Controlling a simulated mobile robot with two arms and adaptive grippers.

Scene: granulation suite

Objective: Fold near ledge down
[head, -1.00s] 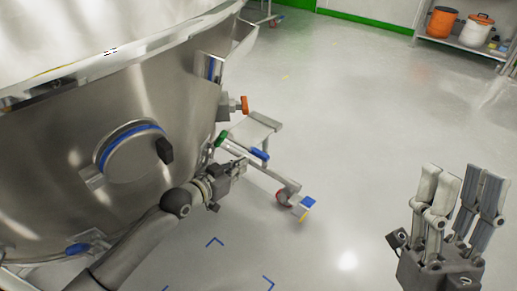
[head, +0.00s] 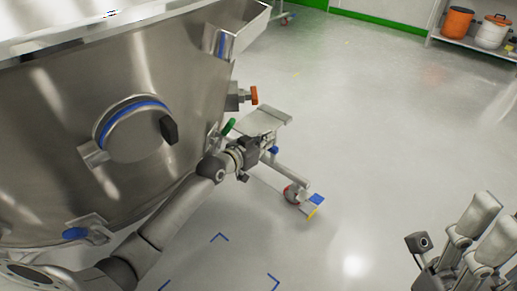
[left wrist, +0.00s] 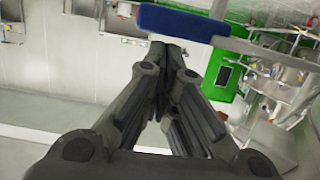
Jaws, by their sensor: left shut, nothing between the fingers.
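The near ledge (head: 266,119) is a flat grey metal flap sticking out at the right side of the big steel vessel (head: 60,130), roughly level. A blue piece (head: 274,150) shows below its outer side. My left gripper (head: 264,146) is at the ledge's near side and partly covers it. In the left wrist view my left fingers (left wrist: 170,52) are together and empty, with a blue bar (left wrist: 185,22) just beyond their tips; contact cannot be told. My right gripper (head: 488,228) is in the lower right corner, fingers apart and empty, partly cut off.
A green handle (head: 229,126) and an orange knob (head: 254,95) stick out of the vessel beside the ledge. A caster (head: 292,193) on a frame leg stands below. A shelf with an orange drum (head: 457,23) is at the far right. The floor between is clear.

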